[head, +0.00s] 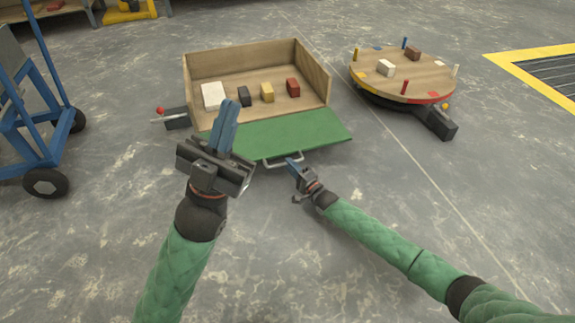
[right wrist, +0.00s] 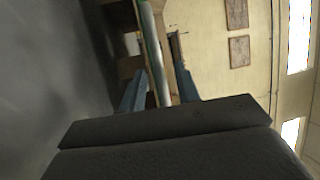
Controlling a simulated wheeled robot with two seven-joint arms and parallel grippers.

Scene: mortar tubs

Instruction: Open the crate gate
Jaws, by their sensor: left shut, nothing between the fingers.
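The wooden crate (head: 255,61) stands on the floor, its open side towards me. Its green gate (head: 285,133) is folded down in front of the opening, lying about flat. A metal handle (head: 283,161) sits at the gate's front edge. My left gripper (head: 228,125) is shut and empty, in front of the gate's left end in the picture. My right gripper (head: 293,163) is at the right end of the handle. In the right wrist view its fingers (right wrist: 160,85) are apart, with a pale bar between them, likely the handle; whether they grip it is unclear.
Blocks, white (head: 212,95), black (head: 244,96), yellow (head: 267,92) and red (head: 293,88), are in the crate. A round turntable (head: 405,68) with blocks and pegs stands right of it. A blue cart (head: 40,130) is at left. The floor at front right is clear.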

